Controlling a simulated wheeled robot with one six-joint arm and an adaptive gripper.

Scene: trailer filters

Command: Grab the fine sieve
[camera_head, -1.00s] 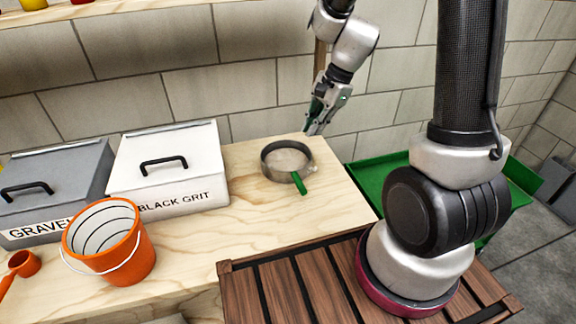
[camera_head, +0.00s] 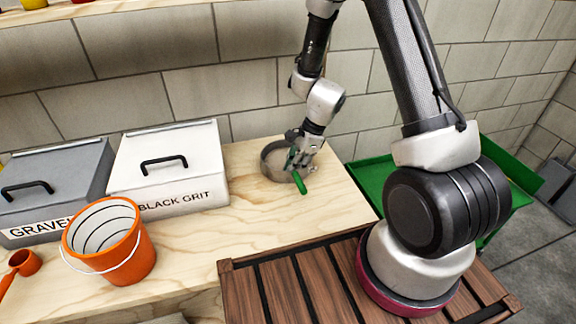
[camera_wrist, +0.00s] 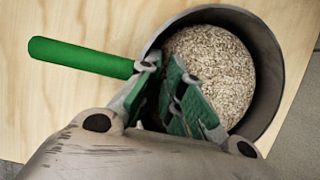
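The fine sieve (camera_head: 269,172) is a round dark-rimmed pan with a green handle (camera_head: 301,184), lying on the wooden worktop. In the wrist view the sieve's rim (camera_wrist: 268,60) surrounds a speckled beige surface, and its green handle (camera_wrist: 80,56) points left. My gripper (camera_head: 300,155) is down at the sieve's handle side. In the wrist view the green-padded fingertips of my gripper (camera_wrist: 163,85) are close together, with a narrow gap, at the rim beside the handle's root. The fingers hide that part of the rim, so I cannot tell whether they clamp it.
A white BLACK GRIT bin (camera_head: 168,170) and a grey GRAVEL bin (camera_head: 52,190) stand left of the sieve. An orange bucket (camera_head: 110,240) and an orange scoop (camera_head: 22,264) are in front. A block wall (camera_head: 160,90) is behind. The worktop before the sieve is clear.

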